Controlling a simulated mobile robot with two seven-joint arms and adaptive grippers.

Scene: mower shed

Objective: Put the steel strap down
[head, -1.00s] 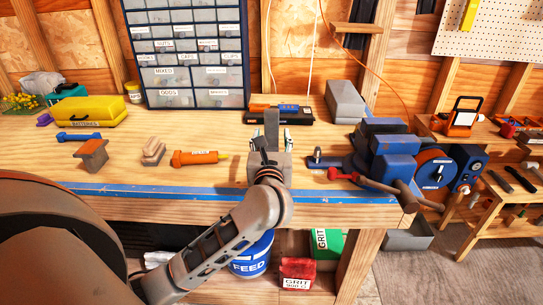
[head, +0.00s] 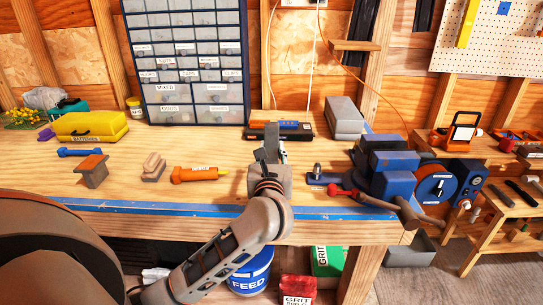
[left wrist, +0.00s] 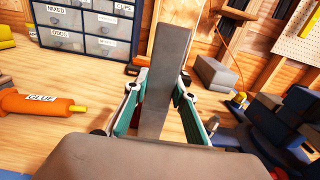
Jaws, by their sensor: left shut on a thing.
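The steel strap (left wrist: 168,65) is a flat grey bar. In the left wrist view it stands up between the green-lined fingers of my left gripper (left wrist: 158,108), which is shut on it. A lighter lower part shows between the fingers; its lower end is hidden by the gripper body. In the head view the strap (head: 271,142) rises from my left gripper (head: 275,160), above the front half of the wooden workbench (head: 120,190). I cannot tell whether the strap touches the bench. My right gripper is not in view.
An orange glue tube (head: 200,174) lies left of the gripper. A blue vise (head: 385,175) with a red-knobbed handle stands to the right. Behind are a black tray (head: 262,136), a grey box (head: 344,118) and a drawer cabinet (head: 190,70). Bench around the gripper is mostly clear.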

